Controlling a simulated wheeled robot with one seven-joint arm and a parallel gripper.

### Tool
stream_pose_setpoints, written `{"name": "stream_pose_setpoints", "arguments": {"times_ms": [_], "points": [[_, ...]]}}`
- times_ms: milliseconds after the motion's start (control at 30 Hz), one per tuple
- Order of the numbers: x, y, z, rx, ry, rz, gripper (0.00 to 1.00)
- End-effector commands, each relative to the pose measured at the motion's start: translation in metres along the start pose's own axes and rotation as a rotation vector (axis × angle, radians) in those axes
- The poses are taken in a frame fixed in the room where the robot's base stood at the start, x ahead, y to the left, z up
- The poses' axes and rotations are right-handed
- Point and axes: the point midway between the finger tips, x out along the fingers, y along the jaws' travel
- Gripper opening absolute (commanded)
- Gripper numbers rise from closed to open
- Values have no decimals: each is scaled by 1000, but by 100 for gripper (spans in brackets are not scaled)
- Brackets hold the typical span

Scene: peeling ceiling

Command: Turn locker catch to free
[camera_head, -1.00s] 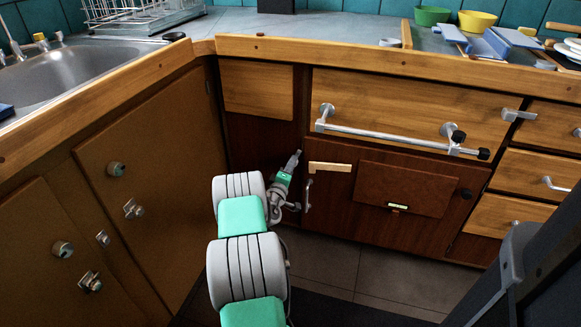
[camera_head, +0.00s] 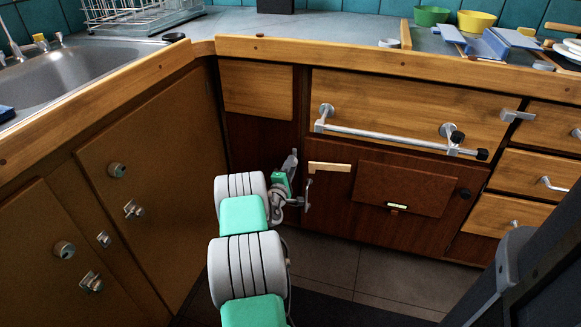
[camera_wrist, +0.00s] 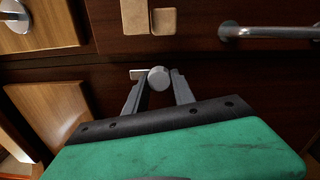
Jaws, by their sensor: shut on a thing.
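The locker catch (camera_wrist: 158,79) shows in the wrist view as a pale round knob with a short flat bar sticking out to its left. It sits by the seam at the edge of a dark wooden door. My gripper (camera_wrist: 157,88) has its two grey fingers closed in on either side of the knob, holding it between their tips. In the head view my gripper (camera_head: 297,180) is at the left edge of the dark door (camera_head: 330,210). The catch is too small and covered to make out there.
A vertical metal handle (camera_head: 308,196) is close beside my gripper, on the same door. A pale wooden piece (camera_head: 330,167) is just above it. A long towel rail (camera_head: 385,136) juts from the drawer. The brown sink-side doors (camera_head: 145,190) stand left of my arm.

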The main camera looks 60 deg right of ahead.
Motion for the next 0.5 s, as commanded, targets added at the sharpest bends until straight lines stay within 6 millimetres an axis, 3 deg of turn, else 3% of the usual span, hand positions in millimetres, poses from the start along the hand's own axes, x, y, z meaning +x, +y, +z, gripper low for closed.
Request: {"name": "stream_pose_setpoints", "arguments": {"times_ms": [167, 200, 500], "points": [[2, 3, 2, 1, -5, 4, 0], [2, 3, 2, 1, -5, 4, 31], [0, 2, -1, 2, 1, 2, 52]]}}
